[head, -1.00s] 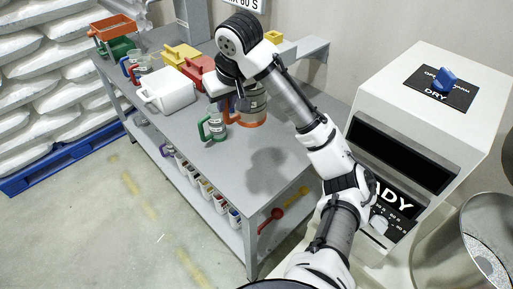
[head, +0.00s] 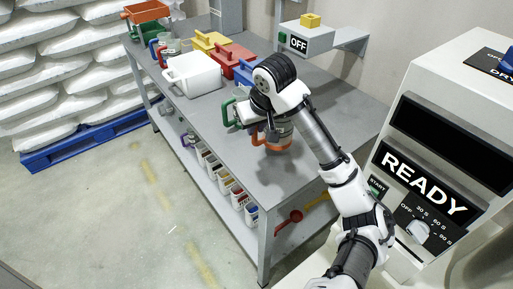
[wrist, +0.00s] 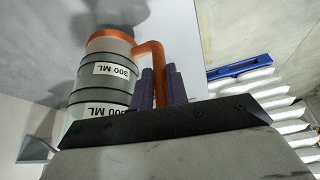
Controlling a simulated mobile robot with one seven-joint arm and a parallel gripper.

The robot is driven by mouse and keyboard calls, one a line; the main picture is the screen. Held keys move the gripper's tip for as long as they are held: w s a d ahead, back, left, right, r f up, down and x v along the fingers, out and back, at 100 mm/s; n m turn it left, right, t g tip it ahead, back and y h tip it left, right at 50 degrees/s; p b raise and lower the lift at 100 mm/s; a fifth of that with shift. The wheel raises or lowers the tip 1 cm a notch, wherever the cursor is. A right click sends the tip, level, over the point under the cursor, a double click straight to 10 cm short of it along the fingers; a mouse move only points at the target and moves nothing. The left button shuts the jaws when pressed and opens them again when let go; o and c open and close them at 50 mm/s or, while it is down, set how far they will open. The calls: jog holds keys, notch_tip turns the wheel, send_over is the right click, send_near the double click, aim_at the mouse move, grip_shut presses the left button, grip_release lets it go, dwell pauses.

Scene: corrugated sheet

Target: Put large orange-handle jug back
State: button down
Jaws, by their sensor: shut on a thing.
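The large jug with the orange handle and orange base (head: 277,146) is clear-sided and hangs under my wrist in the head view, over the grey table. In the wrist view the jug (wrist: 98,82) appears upside down, with "300 ML" labels and dark bands. My gripper (wrist: 161,88) has purple fingers shut on the orange handle (wrist: 152,54). The fingertips are largely hidden by my arm in the head view. I cannot tell whether the jug's base touches the table.
A green-handled jug (head: 231,112) stands just left of the held jug. Small cups (head: 228,179) fill the lower shelf. A machine reading "READY" (head: 425,182) stands right. The table's front right is clear.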

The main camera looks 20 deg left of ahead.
aim_at(256, 140)
jog(key=shift+f+b, duration=1.95)
jog(key=shift+f, duration=0.3)
jog(key=shift+f, duration=0.2)
jog(key=c, duration=1.4)
grip_release()
jog(key=shift+o, duration=0.2)
jog(key=shift+r, duration=0.15)
jog(key=shift+r+p, duration=0.3)
jog(key=shift+r, duration=0.05)
jog(key=p+v, duration=1)
jog(key=v, duration=0.1)
jog(key=shift+s+d+r, duration=0.15)
